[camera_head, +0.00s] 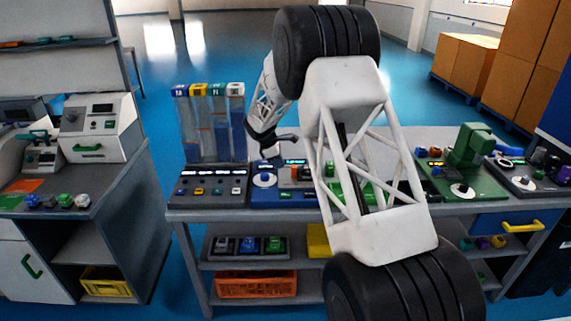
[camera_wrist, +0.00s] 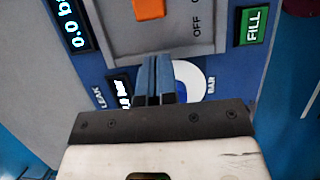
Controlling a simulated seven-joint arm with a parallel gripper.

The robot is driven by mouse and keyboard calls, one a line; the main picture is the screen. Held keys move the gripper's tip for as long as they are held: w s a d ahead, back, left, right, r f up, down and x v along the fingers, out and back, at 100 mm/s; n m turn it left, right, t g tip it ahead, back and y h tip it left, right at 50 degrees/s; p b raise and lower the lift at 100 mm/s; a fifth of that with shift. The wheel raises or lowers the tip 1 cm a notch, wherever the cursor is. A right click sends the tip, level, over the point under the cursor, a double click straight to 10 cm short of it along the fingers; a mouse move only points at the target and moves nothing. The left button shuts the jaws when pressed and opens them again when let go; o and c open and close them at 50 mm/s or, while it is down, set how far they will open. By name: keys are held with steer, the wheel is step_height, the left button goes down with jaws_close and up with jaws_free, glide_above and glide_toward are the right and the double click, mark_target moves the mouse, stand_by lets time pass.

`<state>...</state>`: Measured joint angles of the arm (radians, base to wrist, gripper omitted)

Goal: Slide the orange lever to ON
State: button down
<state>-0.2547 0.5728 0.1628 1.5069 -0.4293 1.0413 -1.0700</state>
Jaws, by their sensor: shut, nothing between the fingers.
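The orange lever (camera_wrist: 149,9) sits in a grey slotted plate (camera_wrist: 185,42) at the top edge of the wrist view, partly cut off. The word OFF is printed to the right of the plate's middle; a cut-off letter stands above it. My gripper (camera_wrist: 155,62) is shut and empty, its blue-grey fingertips below the lever and apart from it in the picture, over the plate's lower edge. In the head view my gripper (camera_head: 268,152) is above the blue panel (camera_head: 262,195); I cannot make out the lever there.
A white dial (camera_wrist: 190,80) marked BAR lies partly behind the fingers. A green FILL button (camera_wrist: 253,26) is right of the plate, a display (camera_wrist: 72,25) left. In the head view, clear columns (camera_head: 210,130) stand left of my gripper and a green machine (camera_head: 468,150) far right.

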steer(key=v, duration=1)
steer(key=shift+a, duration=0.3)
steer(key=shift+r, duration=0.1)
steer(key=s+d+r+m+y, duration=0.1)
steer(key=s+d+r+m, duration=0.2)
steer(key=s+d+r, duration=0.5)
steer(key=s+d+r+m+y, duration=0.1)
steer(key=s+d+r+m, duration=0.2)
steer(key=s, duration=0.8)
steer(key=s+d+r+m, duration=0.3)
steer(key=s+d+r, duration=0.3)
steer(key=s, duration=0.4)
steer(key=s+d+f+m+t+y, duration=0.1)
steer(key=s+m, duration=0.3)
steer(key=s, duration=1.3)
steer(key=s+d+f+m+t+y, duration=0.1)
steer(key=s+d+m, duration=0.3)
steer(key=s, duration=1.4)
steer(key=shift+d+f+m+t, duration=0.2)
steer(key=shift+f+m+t, duration=0.1)
steer(key=shift+f+m, duration=0.45)
